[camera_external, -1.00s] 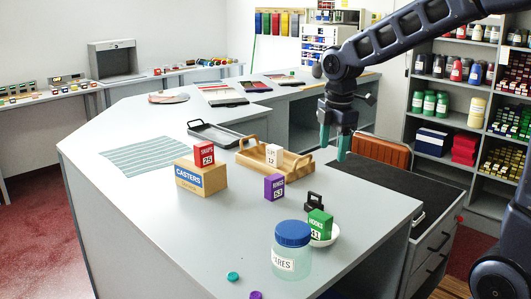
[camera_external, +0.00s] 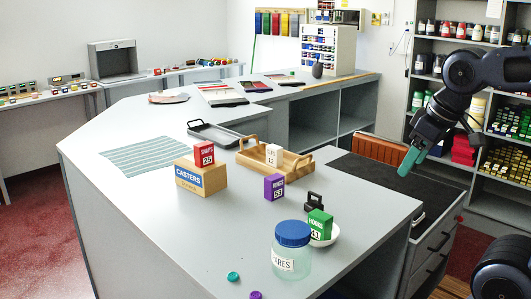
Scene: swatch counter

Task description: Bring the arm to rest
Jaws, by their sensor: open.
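My gripper (camera_external: 411,160) is in the right part of the view, its teal fingers pointing down and left. It is raised in front of the shelves, above the dark surface right of the grey counter (camera_external: 250,245). It holds nothing that I can see and touches nothing. The two fingers overlap from this angle, so the gap between them is hard to see. My arm is folded back toward the right edge of the picture.
On the counter stand a casters box (camera_external: 201,177) with a red box (camera_external: 204,154) on top, a wooden tray (camera_external: 295,167) with a white box, a purple box (camera_external: 274,187), a green box (camera_external: 320,224) in a white bowl, and a blue-lidded jar (camera_external: 291,255). Shelves (camera_external: 480,185) stand behind my arm.

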